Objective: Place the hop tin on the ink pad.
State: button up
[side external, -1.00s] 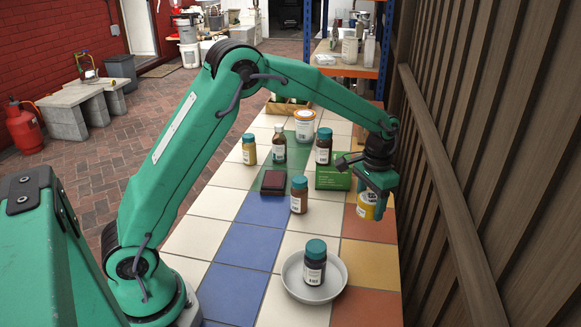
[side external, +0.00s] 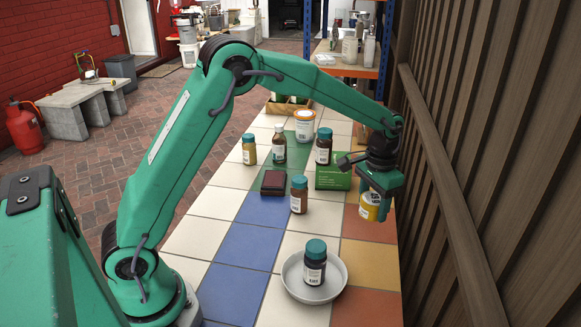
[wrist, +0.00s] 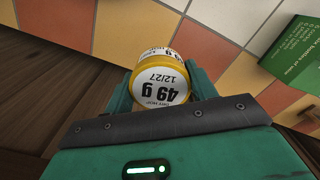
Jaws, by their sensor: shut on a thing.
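The hop tin (side external: 369,207) is a small yellow tin with a white label; in the wrist view the tin (wrist: 160,78) shows print reading "49 g" and "12/27". My gripper (side external: 373,208) is shut on it, with one finger on each side, near the right edge of the tiled table. Any gap between the tin and the tiles is hard to tell. The ink pad (side external: 275,182) is a flat dark red-brown square, lying left of the tin near the middle of the table. Its top looks bare.
A brown jar (side external: 299,195) stands between the ink pad and my gripper. A green box (side external: 331,178) with a jar behind it is close to my gripper's left. A dark jar (side external: 314,265) stands in a white dish (side external: 340,285) in front. A wooden fence (side external: 470,200) runs along the right.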

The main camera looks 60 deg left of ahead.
jog(key=s+a+r+n, duration=0.2)
jog(key=a+n, duration=0.6)
jog(key=a, duration=0.6)
jog(key=n, duration=0.7)
send_over(274, 178)
notch_tip(274, 178, down, 6)
jog(key=shift+r, duration=0.1)
jog(key=shift+f, duration=2)
jog(key=shift+f, duration=0.15)
jog(key=o, duration=1)
notch_tip(274, 178, up, 12)
jog(key=shift+r, duration=0.2)
